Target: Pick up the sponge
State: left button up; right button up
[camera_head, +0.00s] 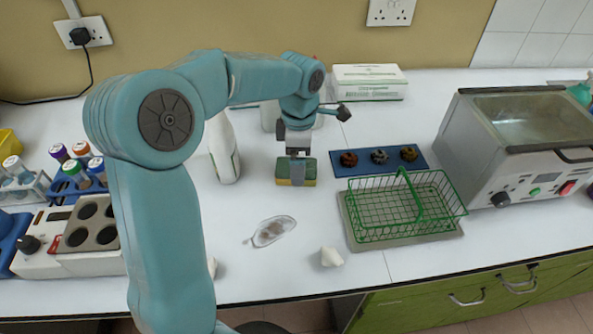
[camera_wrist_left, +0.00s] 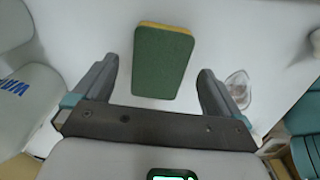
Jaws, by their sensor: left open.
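The sponge (camera_head: 309,170) lies on the white bench, green on top with a yellow layer beneath. In the left wrist view the sponge (camera_wrist_left: 163,62) lies ahead of and between the fingers of my left gripper (camera_wrist_left: 158,80), which is open. Gaps show on both sides of the sponge, and neither finger appears to touch it. How high the fingertips are above the bench is hard to tell. My right gripper is in neither view.
A blue tray (camera_head: 345,169) with several small dark parts and a green wire basket (camera_head: 400,232) are at right. A clear dish (camera_head: 272,231) and a white lump (camera_head: 331,257) lie nearer the front. Bare bench surrounds the sponge's front.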

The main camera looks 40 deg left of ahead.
pick_arm(q)
jog(key=shift+f, duration=1.4)
jog(key=c, duration=1.1)
jog(key=shift+r, duration=0.1)
notch_tip(320, 180, up, 20)
jog(key=p, duration=0.3)
